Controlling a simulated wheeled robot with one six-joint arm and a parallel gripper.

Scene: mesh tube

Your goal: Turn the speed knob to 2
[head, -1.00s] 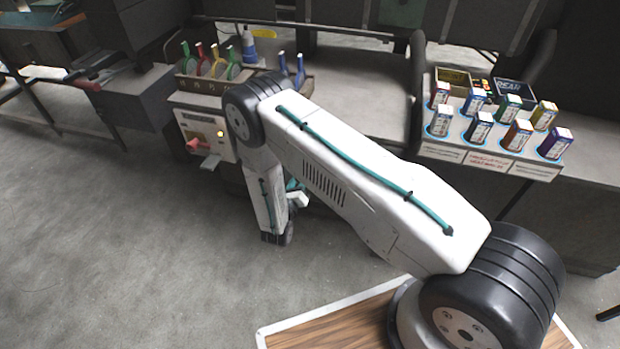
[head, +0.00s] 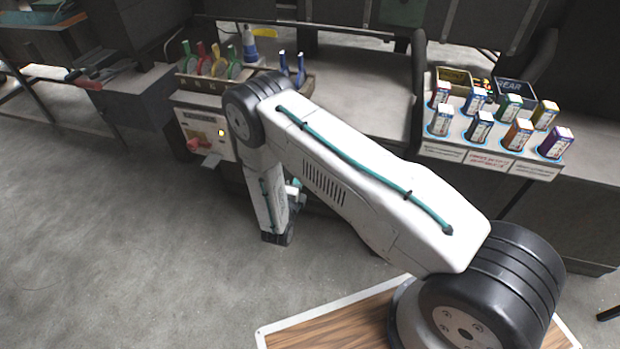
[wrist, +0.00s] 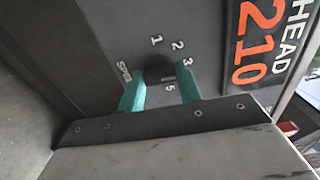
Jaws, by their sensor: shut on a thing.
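The speed knob (wrist: 160,70) is a small dark round knob on a grey panel (wrist: 110,25) in the wrist view. The numerals 1, 2, 3 and 5 show around it, with a partly covered "SPE" label at its left. My gripper (wrist: 162,84) has its two teal fingers on either side of the knob and is shut on it. The knob's lower part is between the fingers, and I cannot tell which numeral it points to. In the head view my arm hides the knob, and only a teal bit of my gripper shows beside the forearm.
A large orange "210" (wrist: 258,40) is printed right of the knob. In the head view, a control box (head: 205,133) with a red part stands left of my arm. A rack of coloured tools (head: 215,85) is behind it. Small boxes stand on a display (head: 440,152) at right.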

